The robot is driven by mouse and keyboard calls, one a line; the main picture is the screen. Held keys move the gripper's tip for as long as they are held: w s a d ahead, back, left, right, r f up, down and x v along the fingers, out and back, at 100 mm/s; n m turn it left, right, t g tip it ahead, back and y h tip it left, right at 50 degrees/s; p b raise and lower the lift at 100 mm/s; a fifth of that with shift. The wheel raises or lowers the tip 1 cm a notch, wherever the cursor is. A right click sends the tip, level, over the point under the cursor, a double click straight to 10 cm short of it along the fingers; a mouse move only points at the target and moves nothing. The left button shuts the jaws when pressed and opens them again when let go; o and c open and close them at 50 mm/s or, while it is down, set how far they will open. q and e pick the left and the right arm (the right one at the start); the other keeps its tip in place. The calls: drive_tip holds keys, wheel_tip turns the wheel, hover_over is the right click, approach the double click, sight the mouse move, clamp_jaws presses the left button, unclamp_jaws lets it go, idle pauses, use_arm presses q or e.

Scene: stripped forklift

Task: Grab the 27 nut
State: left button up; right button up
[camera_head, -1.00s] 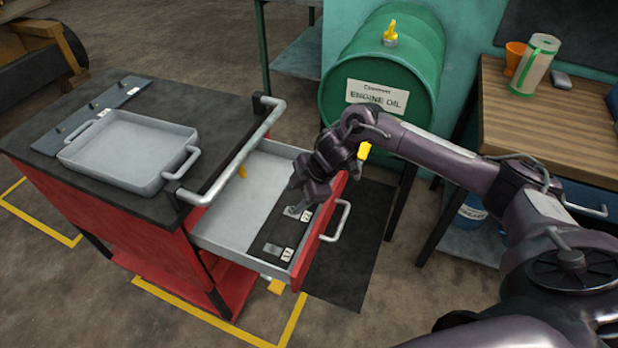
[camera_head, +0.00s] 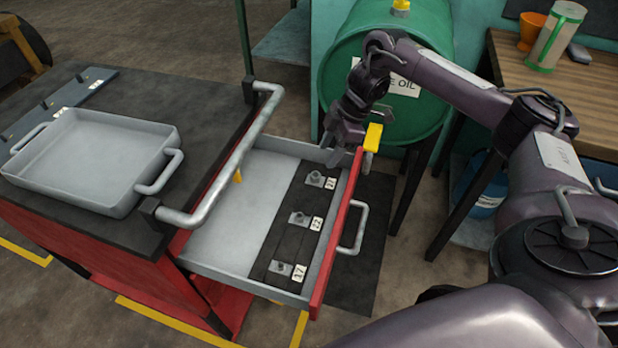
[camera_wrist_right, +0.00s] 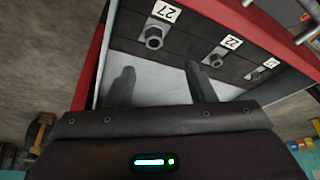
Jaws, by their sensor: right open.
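The 27 nut (camera_head: 315,179) sits on a dark strip in the open drawer (camera_head: 225,225), at the strip's far end beside its number label. In the right wrist view the 27 nut (camera_wrist_right: 153,38) is upper left, beyond the fingers, beside a clear "27" label. My right gripper (camera_head: 337,146) is above the drawer's far end, close to the 27 nut. In the wrist view its two fingers (camera_wrist_right: 160,86) are apart with nothing between them, and the nut is clear of them. My left gripper is not in view.
The 22 nut (camera_head: 300,218) and another labelled nut (camera_head: 281,267) lie along the same strip. The red cabinet carries a grey tray (camera_head: 88,160) and a handrail (camera_head: 228,165) near the drawer. A green oil barrel (camera_head: 420,95) stands behind the drawer.

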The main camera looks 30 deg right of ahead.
sight(312, 181)
drive_tip(key=f, duration=0.1)
drive_tip(key=w, duration=0.1)
drive_tip(key=f, duration=0.1)
drive_tip(key=shift+w+a+f, duration=0.15)
drive_tip(key=shift+a+f, duration=0.1)
drive_tip(key=shift+f, duration=0.1)
drive_tip(key=shift+a+f, duration=0.25)
drive_tip(key=shift+f, duration=0.4)
drive_tip(key=x, duration=0.3)
drive_tip(key=shift+f, duration=0.45)
drive_tip(key=shift+a+f, duration=0.1)
drive_tip(key=shift+f, duration=0.35)
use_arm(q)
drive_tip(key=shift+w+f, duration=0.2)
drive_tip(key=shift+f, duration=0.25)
use_arm(e)
drive_tip(key=c, duration=0.4)
clamp_jaws()
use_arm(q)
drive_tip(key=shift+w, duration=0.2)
